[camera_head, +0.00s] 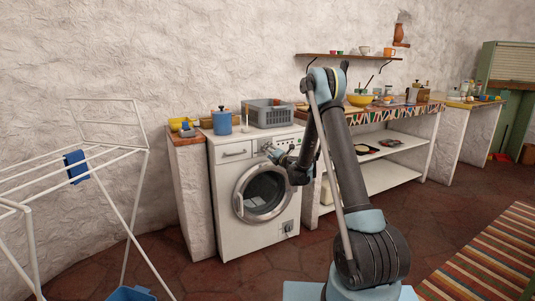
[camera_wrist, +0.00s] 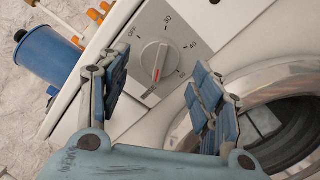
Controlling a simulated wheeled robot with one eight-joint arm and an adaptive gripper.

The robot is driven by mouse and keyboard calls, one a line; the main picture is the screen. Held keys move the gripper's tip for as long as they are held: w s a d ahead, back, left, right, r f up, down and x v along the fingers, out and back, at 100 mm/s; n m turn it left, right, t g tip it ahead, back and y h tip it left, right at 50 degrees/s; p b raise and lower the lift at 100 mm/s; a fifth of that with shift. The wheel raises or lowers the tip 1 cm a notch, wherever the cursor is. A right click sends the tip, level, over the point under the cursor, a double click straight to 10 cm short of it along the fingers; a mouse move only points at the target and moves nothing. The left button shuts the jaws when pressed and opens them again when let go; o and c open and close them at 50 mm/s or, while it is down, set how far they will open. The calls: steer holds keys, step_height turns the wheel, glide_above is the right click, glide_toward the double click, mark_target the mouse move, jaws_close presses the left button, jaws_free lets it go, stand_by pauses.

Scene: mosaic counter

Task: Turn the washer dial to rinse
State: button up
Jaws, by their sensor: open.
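The white washer (camera_head: 229,235) stands against the wall with its round door shut. A red line on the dial points toward the bottom of the picture. My gripper (camera_wrist: 157,66) is open, with one blue-padded finger on each side of the dial, and does not grip it. In the head view my gripper (camera_head: 272,152) is at the upper right of the washer front and hides the dial.
A blue canister (camera_head: 222,123) and a grey basket (camera_head: 268,114) stand on the washer top. The washer door ring (camera_wrist: 262,78) is close to my right finger in the wrist view. A white drying rack (camera_head: 75,160) stands at left, a shelved counter (camera_head: 385,175) at right.

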steer(key=v, duration=0.9)
steer(key=shift+s+d, duration=0.15)
steer(key=s+d+r+n+g, duration=0.1)
steer(key=s+r+n+g, duration=0.3)
steer(key=s+r+n, duration=0.75)
steer(key=s+d+n+g+h, duration=0.25)
steer(key=s+d+n, duration=0.25)
steer(key=s+n, duration=0.65)
steer(key=s+d+f+n+g+h, duration=0.2)
steer(key=s+d+f+n, duration=0.2)
steer(key=s, duration=0.7)
steer(key=s+d+f+n+g+h, duration=0.2)
steer(key=s+d+n, duration=0.6)
steer(key=s, duration=0.4)
steer(key=s+d+f+n+g+h, duration=0.2)
steer(key=s+d+f+n, duration=0.4)
steer(key=s, duration=0.5)
steer(key=shift+s+d+n+h, duration=0.25)
steer(key=shift+d+h, duration=0.25)
steer(key=shift+h, duration=0.25)
steer(key=shift+w, duration=0.1)
